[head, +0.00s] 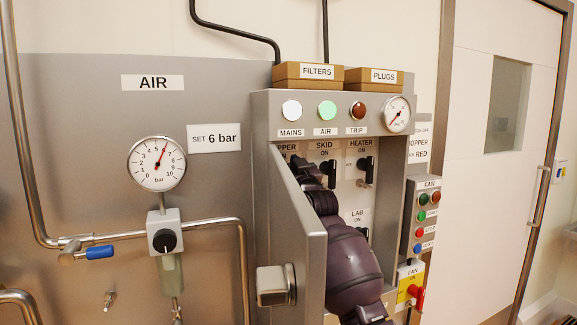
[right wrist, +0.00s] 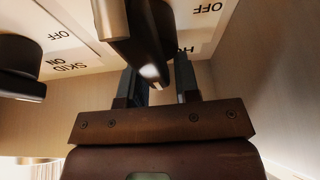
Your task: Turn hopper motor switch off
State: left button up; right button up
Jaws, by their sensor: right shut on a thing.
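The hopper motor switch (right wrist: 150,45) shows in the right wrist view as a dark handle, beside a partly covered label beginning "HO". My right gripper (right wrist: 161,85) has its two fingers at this handle, one on each side, and is shut on it. In the head view my right gripper (head: 303,168) is inside the cabinet, partly behind the open door, under a label ending in "PPER". The switch is hidden there. I cannot tell whether the handle points to ON or OFF. My left gripper is not in view.
The open cabinet door (head: 308,240) stands close left of my right arm. The skid switch (head: 328,172) and heater switch (head: 367,168) are to the right of the gripper. A fan button box (head: 422,220) and a red-handled switch (head: 416,292) are farther right.

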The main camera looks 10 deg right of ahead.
jog(key=n+y, duration=0.1)
jog(key=n, duration=0.1)
jog(key=f+n+g, duration=0.1)
jog(key=shift+a+n+y, duration=0.2)
jog(key=shift+n+y, duration=0.2)
jog(key=shift+s+a+f+n+g+y, duration=0.1)
jog(key=shift+a+f+n+g+y, duration=0.65)
jog(key=shift+n, duration=2.2)
jog(key=shift+d+r+n+g+y, duration=0.3)
jog(key=shift+n+g, duration=1)
jog(key=shift+n, duration=1.7)
jog(key=shift+s+a+f+n+g+y, duration=0.1)
jog(key=shift+a+f+n+g+y, duration=0.7)
jog(key=shift+n, duration=2.15)
jog(key=shift+d+r+g, duration=0.25)
jog(key=shift+d+r, duration=0.15)
jog(key=o, duration=0.6)
jog(key=shift+o, duration=0.6)
jog(key=shift+w+d+f, duration=0.1)
jog(key=shift+w+d, duration=0.05)
pick_arm(q)
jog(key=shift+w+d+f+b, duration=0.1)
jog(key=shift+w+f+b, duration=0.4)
jog(key=shift+b, duration=0.55)
pick_arm(e)
jog(key=v, duration=1)
jog(key=shift+s+d, duration=0.15)
jog(key=shift+s, duration=0.25)
